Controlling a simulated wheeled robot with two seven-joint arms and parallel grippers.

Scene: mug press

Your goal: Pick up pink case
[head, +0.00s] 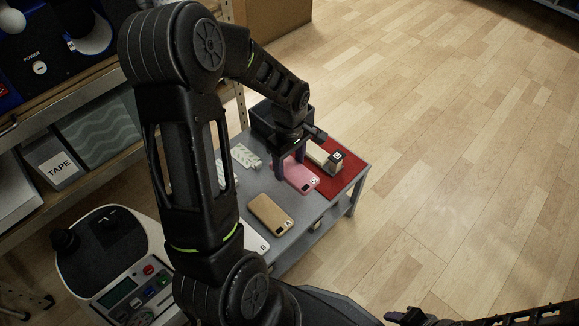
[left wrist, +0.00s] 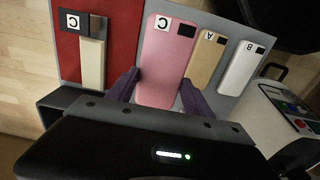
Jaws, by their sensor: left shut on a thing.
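The pink case (head: 303,180), marked C, lies on the small grey table (head: 228,225), beside its red area. In the left wrist view the pink case (left wrist: 168,58) sits between the two purple fingers. I cannot tell any gap between case and table. Part of my right gripper (head: 412,317) shows at the bottom edge of the head view, too dark to read.
A tan case (head: 270,213) marked A and a white case (left wrist: 241,66) marked B lie in a row with the pink one. A cream block with a dark end (left wrist: 92,60) lies on the red area (head: 345,179). Shelves stand left; the floor at right is clear.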

